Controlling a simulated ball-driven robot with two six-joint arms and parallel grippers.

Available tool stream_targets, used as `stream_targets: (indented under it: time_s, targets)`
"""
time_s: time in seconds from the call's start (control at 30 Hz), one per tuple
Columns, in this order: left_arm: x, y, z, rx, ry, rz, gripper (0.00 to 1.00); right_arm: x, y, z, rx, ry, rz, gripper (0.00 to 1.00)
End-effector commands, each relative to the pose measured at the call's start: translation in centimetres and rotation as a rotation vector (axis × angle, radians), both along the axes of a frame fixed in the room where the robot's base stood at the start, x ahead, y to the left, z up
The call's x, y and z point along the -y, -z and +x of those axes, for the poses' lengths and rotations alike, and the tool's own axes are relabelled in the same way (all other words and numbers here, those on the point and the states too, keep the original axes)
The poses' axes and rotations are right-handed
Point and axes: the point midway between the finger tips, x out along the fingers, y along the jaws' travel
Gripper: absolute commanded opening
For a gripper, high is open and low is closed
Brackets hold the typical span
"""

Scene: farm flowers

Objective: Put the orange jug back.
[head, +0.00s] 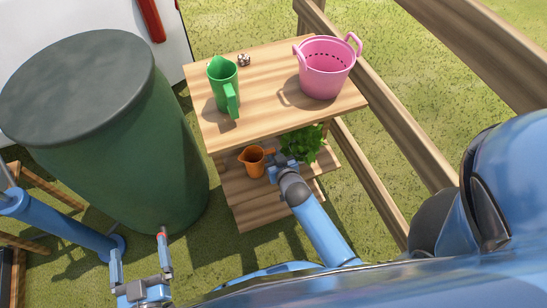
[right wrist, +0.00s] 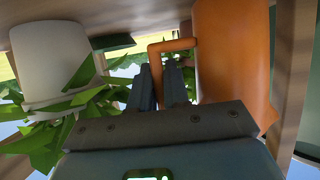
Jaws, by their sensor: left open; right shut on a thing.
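The orange jug (head: 251,162) is upright at the lower shelf (head: 245,208) of the wooden stand, under the top board. Its body (right wrist: 235,60) fills the right of the right wrist view. My right gripper (head: 279,162) reaches in from the right and is shut on the jug's handle (right wrist: 177,44); the fingers also show in the right wrist view (right wrist: 160,82). I cannot tell whether the jug's base touches the shelf board. My left gripper (head: 139,248) is open and empty, low at the left, away from the stand.
A leafy plant (head: 303,145) in a white pot (right wrist: 55,62) stands close beside the jug. A green jug (head: 222,85), a pink basket (head: 326,70) and a small patterned object (head: 243,60) are on the top board. A dark green barrel (head: 120,150) stands left; wooden fence rails (head: 385,105) run right.

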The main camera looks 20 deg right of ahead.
Motion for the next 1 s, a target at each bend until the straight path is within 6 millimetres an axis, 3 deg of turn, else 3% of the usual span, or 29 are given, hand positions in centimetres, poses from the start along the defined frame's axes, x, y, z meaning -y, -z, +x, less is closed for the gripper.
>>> stream_targets:
  time_s: [0.47,0.5,0.67,1.0]
  targets:
    - [0.0,0.72,0.01,0.0,0.0,0.0,1.0,-0.01,1.0,0.03,0.001,0.0,0.001,0.0]
    - [0.0,0.72,0.02,0.0,0.0,0.0,1.0,-0.01,1.02,0.01,0.0,0.0,0.001,0.17]
    - [0.0,0.61,0.01,0.0,0.0,0.0,1.0,-0.01,0.92,0.01,0.0,0.0,0.001,0.41]
    - [0.0,0.41,0.01,0.0,0.0,0.0,1.0,-0.01,0.73,0.0,0.0,0.0,0.001,0.41]
